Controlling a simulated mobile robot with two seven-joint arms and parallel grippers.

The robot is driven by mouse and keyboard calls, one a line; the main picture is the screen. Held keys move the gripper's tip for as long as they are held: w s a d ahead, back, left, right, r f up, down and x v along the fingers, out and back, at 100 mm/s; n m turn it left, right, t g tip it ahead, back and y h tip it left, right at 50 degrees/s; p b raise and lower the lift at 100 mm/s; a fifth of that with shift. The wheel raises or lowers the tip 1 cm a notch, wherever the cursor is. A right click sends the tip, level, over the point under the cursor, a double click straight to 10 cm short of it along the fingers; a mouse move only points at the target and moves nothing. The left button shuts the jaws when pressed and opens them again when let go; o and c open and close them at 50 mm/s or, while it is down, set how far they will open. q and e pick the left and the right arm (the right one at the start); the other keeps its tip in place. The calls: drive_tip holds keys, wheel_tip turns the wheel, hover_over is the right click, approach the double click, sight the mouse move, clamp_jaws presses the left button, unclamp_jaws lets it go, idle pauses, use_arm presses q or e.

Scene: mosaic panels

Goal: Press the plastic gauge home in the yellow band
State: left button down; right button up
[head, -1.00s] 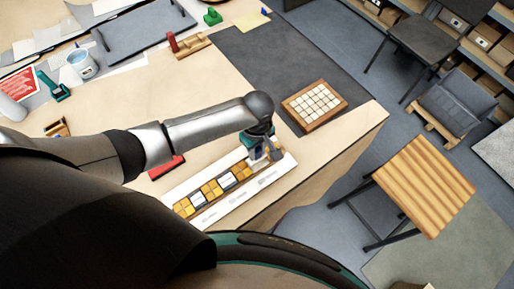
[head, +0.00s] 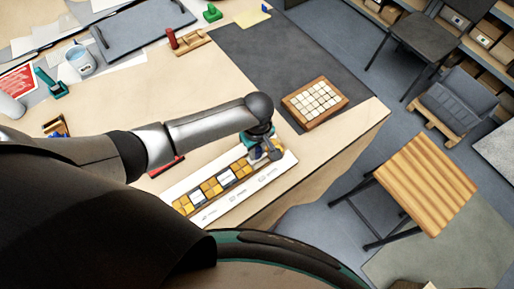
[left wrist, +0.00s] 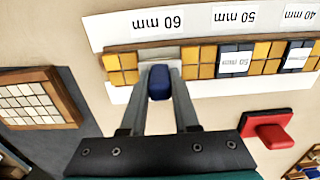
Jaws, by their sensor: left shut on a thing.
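The yellow band (left wrist: 198,62) is a row of yellow tiles on a white labelled board, with dark blue and white pieces set in it by the 50 mm and 40 mm labels. It also shows in the head view (head: 209,189). My left gripper (left wrist: 159,90) is shut on a dark blue block, the plastic gauge (left wrist: 160,82). It holds the gauge at the break in the band by the 60 mm label, between yellow tiles on both sides. I cannot tell how deep the gauge sits. In the head view my left gripper (head: 262,150) is over the band's right end.
A wooden tray of white tiles (head: 314,104) lies on the dark mat (head: 270,60), right of my gripper. A red block (left wrist: 267,128) lies near the band. A red piece on a wooden stand (head: 186,40) and a mug (head: 80,62) are farther back.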

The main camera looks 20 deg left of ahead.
sight(257, 148)
use_arm(q)
drive_tip(key=shift+f, duration=0.3)
drive_tip(key=c, duration=0.6)
unclamp_jaws()
drive_tip(key=shift+r, duration=0.1)
wheel_tip(257, 148, up, 15)
drive_tip(key=shift+r+p, duration=0.1)
drive_tip(key=shift+p, duration=0.3)
